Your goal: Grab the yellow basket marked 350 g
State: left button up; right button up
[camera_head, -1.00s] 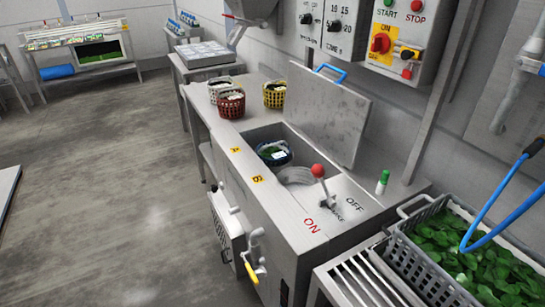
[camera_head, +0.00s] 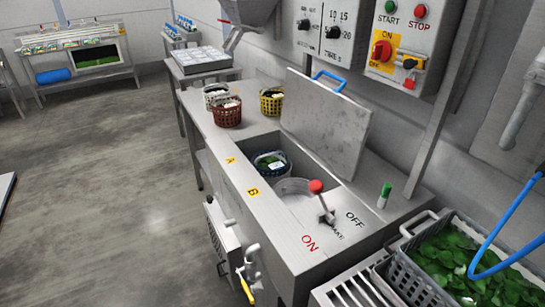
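The yellow basket (camera_head: 271,102) stands upright on the steel counter, at the back near the wall, left of the raised lid. It holds something dark with a pale label or tag on top, too small to read. A red basket (camera_head: 227,113) stands to its left and nearer, and a white basket (camera_head: 215,95) stands behind the red one. A dark blue basket (camera_head: 270,164) with greens sits in the open well of the machine. Neither of my grippers shows in the head view.
The steel lid (camera_head: 325,120) stands raised right of the yellow basket. A red-knobbed lever (camera_head: 317,187) and a green-capped marker (camera_head: 384,196) are on the machine top. A grey crate of greens (camera_head: 450,262) is at the lower right. The floor at left is clear.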

aim_at(271, 104)
jog(key=k+j+z, duration=0.15)
jog(key=j, duration=0.2)
jog(key=i+j+z, duration=0.1)
jog(key=i+j, duration=0.15)
jog(key=i+j+z, duration=0.1)
jog(key=i+j, duration=0.15)
jog(key=j, duration=0.25)
jog(key=i+j+z, duration=0.1)
jog(key=i+j, duration=0.15)
jog(key=j, duration=0.15)
jog(key=i+j+z, duration=0.15)
jog(key=j, duration=0.25)
jog(key=i+j+z, duration=0.1)
jog(key=i+j, duration=0.2)
jog(key=j, duration=0.15)
jog(key=i+j+z, duration=0.1)
jog(key=j, duration=0.35)
jog(key=i+j+z, duration=0.1)
jog(key=i+j, duration=0.15)
jog(key=j, duration=0.25)
jog(key=i+j+z, duration=0.1)
jog(key=j, duration=0.4)
